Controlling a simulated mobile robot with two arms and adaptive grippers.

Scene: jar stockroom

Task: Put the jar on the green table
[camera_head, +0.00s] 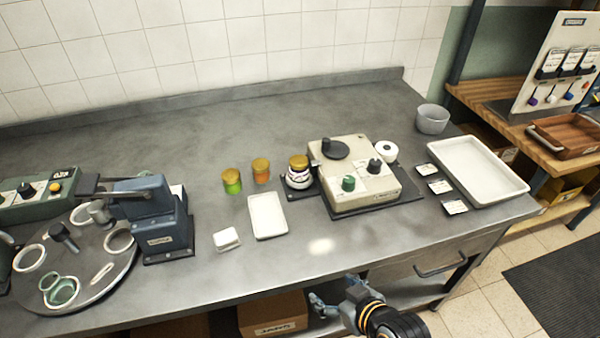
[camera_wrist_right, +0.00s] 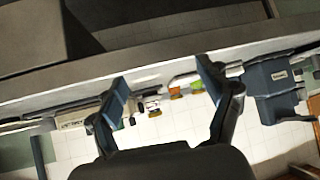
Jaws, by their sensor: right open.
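Three gold-lidded jars stand on the grey metal bench (camera_head: 150,295) in the head view. One is a green jar (camera_head: 232,182), one an orange jar (camera_head: 261,172). I cannot tell which jar is meant, and no clearly green table shows. My right gripper (camera_head: 322,302) is open and empty in front of the bench's front edge, apart from the jars. The right wrist view shows its spread fingers (camera_wrist_right: 164,88), with small, tilted jars beyond. My left gripper is not in view.
The beige machine (camera_head: 362,184) stands right of the jars. A white tray (camera_head: 267,215) lies before them. A blue-grey press (camera_head: 160,225) and round turntable (camera_head: 100,288) fill the left. A large white tray (camera_head: 480,170) is at right. The bench's back is clear.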

